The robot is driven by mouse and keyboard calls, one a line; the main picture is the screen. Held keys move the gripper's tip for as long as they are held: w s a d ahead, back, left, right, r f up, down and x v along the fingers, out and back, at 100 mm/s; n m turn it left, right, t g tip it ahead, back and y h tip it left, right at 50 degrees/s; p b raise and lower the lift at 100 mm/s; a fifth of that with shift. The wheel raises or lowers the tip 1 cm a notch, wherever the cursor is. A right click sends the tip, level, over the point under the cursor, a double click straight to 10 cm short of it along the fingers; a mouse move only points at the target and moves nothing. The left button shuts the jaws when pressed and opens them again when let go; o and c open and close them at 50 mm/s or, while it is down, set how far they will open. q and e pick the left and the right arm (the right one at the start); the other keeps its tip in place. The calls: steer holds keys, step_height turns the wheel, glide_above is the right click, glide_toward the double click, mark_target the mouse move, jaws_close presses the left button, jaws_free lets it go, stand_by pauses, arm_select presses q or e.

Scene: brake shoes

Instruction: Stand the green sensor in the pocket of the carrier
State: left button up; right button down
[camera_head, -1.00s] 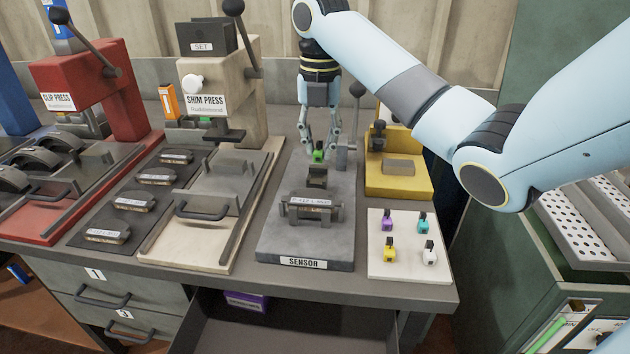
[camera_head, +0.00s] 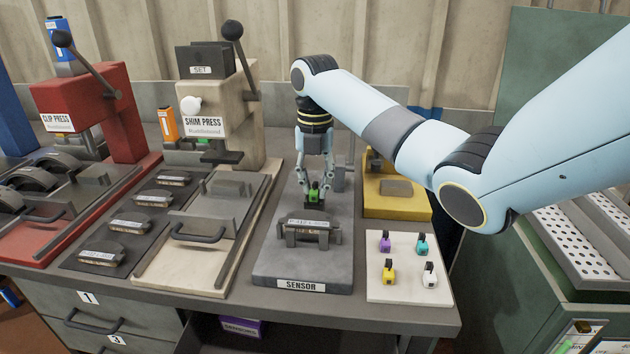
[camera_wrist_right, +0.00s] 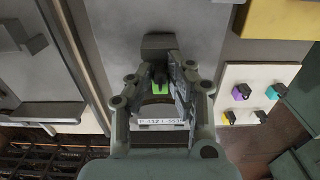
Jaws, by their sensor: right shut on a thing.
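My right gripper (camera_head: 313,197) is shut on the green sensor (camera_head: 314,192), which has a dark top. The sensor also shows between the fingers in the right wrist view (camera_wrist_right: 158,90). They are over the grey SENSOR station, just behind the labelled dark carrier (camera_head: 307,226). The carrier's pale label shows below the fingers in the right wrist view (camera_wrist_right: 160,123). Its pocket is not clearly visible, and I cannot tell whether the sensor touches anything. A dark block (camera_wrist_right: 160,44) stands behind the sensor in the right wrist view. My left gripper is not in view.
A white board (camera_head: 409,292) at right holds purple, teal, yellow and white sensors. A yellow fixture (camera_head: 398,208) stands behind it. The beige shim press (camera_head: 215,120) and red clip press (camera_head: 100,105) stand at left. A drawer is open below the table's front edge.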

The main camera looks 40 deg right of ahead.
mark_target(314, 183)
steer(key=shift+s+f, duration=0.25)
steer(key=shift+f, duration=0.15)
steer(key=c, duration=1.6)
jaws_free()
steer(key=o, duration=0.4)
steer(key=shift+w+a+f, duration=0.1)
steer(key=shift+w+f, duration=0.05)
steer(key=shift+w, duration=0.05)
steer(key=shift+c, duration=0.2)
step_height(314, 183, up, 9)
steer(key=shift+w, duration=0.1)
step_height(314, 183, up, 5)
steer(key=p, duration=0.4)
steer(key=shift+f+p, duration=0.2)
steer(key=shift+p, duration=0.1)
